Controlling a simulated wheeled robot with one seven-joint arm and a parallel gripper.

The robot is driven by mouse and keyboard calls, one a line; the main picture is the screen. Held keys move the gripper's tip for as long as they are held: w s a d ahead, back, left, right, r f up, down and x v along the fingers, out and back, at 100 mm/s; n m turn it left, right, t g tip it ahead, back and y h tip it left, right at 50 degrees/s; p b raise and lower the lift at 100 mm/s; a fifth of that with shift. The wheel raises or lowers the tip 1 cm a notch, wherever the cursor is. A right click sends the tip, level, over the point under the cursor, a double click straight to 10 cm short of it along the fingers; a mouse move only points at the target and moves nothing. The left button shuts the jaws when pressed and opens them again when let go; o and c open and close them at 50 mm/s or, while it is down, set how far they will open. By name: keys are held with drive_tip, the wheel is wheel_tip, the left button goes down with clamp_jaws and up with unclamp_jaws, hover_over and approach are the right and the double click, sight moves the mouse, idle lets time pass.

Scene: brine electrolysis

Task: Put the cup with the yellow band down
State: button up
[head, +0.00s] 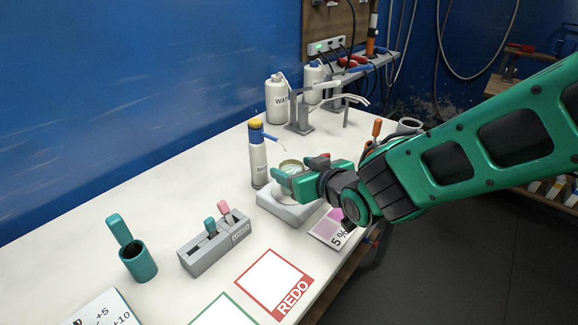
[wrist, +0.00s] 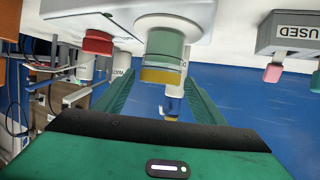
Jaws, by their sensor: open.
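The cup with the yellow band (wrist: 163,62) shows in the wrist view, which is upside down. Its base is against the round plate of a pale boxy device, and it looks upright. In the head view the cup's rim (head: 291,162) shows just behind my gripper (head: 290,180), which hides most of its body. The pale device (head: 291,211) stands on the table under it. My gripper (wrist: 160,88) is open in the wrist view, with one green finger on each side of the cup. I cannot tell whether either finger touches it.
A squeeze bottle (head: 258,160) stands close behind the cup. A grey block with green and pink handles (head: 215,241), a teal holder (head: 138,261) and a REDO card (head: 273,283) are nearer. A 5% card (head: 329,229) lies right of the device. White bottles (head: 276,100) stand behind.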

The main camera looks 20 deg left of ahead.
drive_tip(key=v, duration=0.6)
drive_tip(key=shift+d, duration=0.1)
drive_tip(key=w+d+f+m+h, duration=0.1)
drive_tip(key=w+d+m+h, duration=0.2)
drive_tip(key=d, duration=0.9)
drive_tip(key=w+d+f+m+h, duration=0.1)
drive_tip(key=w+d+m+h, duration=0.2)
drive_tip(key=d, duration=0.9)
drive_tip(key=s+d+f+m+g+h, duration=0.1)
drive_tip(key=s+d+g+h, duration=0.15)
drive_tip(key=d, duration=0.55)
drive_tip(key=s+d+f+m+g+h, duration=0.1)
drive_tip(key=s+d+m+h, duration=0.15)
drive_tip(key=d, duration=0.55)
drive_tip(key=s+d+m+g, duration=0.2)
drive_tip(key=s+d, duration=0.2)
drive_tip(key=s, duration=0.3)
drive_tip(key=s+d+m+g+y, duration=0.1)
drive_tip(key=s+d, duration=0.3)
drive_tip(key=s, duration=0.4)
drive_tip(key=s+d+m+g, duration=0.3)
drive_tip(key=s+d, duration=0.1)
drive_tip(key=s, duration=0.3)
drive_tip(key=shift+s+d+r+y, duration=0.3)
drive_tip(key=shift+s+r, duration=0.05)
drive_tip(key=shift+w, duration=0.15)
